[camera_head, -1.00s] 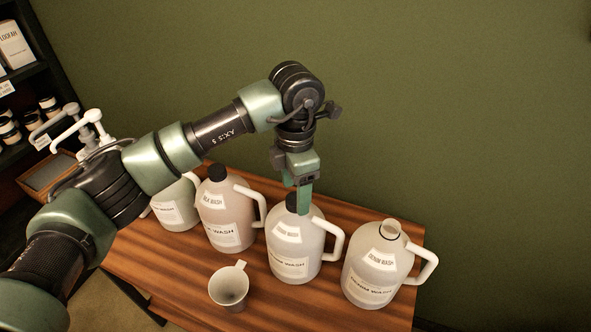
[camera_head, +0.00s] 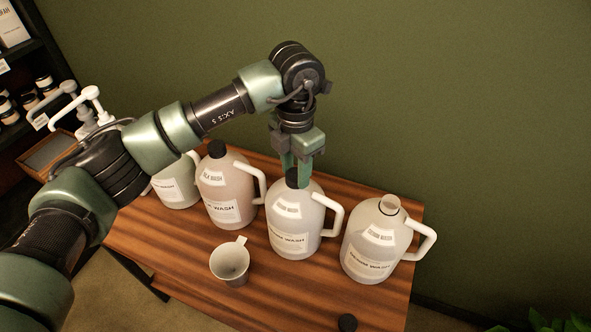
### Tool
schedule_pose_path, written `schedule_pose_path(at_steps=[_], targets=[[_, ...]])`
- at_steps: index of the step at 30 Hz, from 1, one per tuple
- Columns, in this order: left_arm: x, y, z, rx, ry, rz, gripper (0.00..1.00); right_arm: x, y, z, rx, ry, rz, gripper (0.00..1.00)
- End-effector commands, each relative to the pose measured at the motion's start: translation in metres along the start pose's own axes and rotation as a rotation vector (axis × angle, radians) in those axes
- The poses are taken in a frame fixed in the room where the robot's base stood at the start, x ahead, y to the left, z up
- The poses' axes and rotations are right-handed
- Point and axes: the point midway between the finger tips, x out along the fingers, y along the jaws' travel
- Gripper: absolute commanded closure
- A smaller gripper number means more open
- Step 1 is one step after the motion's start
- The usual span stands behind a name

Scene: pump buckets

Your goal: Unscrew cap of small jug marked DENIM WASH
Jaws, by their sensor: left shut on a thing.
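Several jugs with white handles stand in a row on a wooden table. The third from the left, a pale jug (camera_head: 297,232), has a black cap (camera_head: 292,178). My left gripper (camera_head: 297,178) points down from above and is shut on that cap, its fingers partly hiding it. The rightmost jug (camera_head: 375,245) has an open neck with no cap on it. Both carry labels ending in WASH; the first words are too small to read surely. My right gripper is out of view.
A pinkish jug (camera_head: 226,190) with a black cap and a pale green jug (camera_head: 175,184) stand to the left. A white cup (camera_head: 230,263) stands in front. White pump bottles (camera_head: 84,112) and dark shelves (camera_head: 38,62) are at far left. The table front (camera_head: 285,295) is clear.

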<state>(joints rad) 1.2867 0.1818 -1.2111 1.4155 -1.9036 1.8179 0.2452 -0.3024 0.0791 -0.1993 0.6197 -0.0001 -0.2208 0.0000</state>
Motion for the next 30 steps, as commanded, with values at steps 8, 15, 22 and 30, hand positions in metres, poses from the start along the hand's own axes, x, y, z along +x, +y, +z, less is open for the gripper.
schedule_pose_path(at_steps=[8,15,22,30], targets=[[0.001,0.001,0.0,-0.444,-0.002,0.001,0.99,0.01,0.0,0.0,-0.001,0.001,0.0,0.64],[0.0,0.0,0.0,-0.826,-0.001,0.001,0.99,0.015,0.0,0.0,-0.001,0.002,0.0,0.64],[-0.001,0.0,0.0,-1.004,-0.001,0.0,0.99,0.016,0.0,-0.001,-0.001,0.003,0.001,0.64],[-0.001,0.0,0.0,-1.005,-0.001,0.0,0.43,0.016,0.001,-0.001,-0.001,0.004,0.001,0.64]])
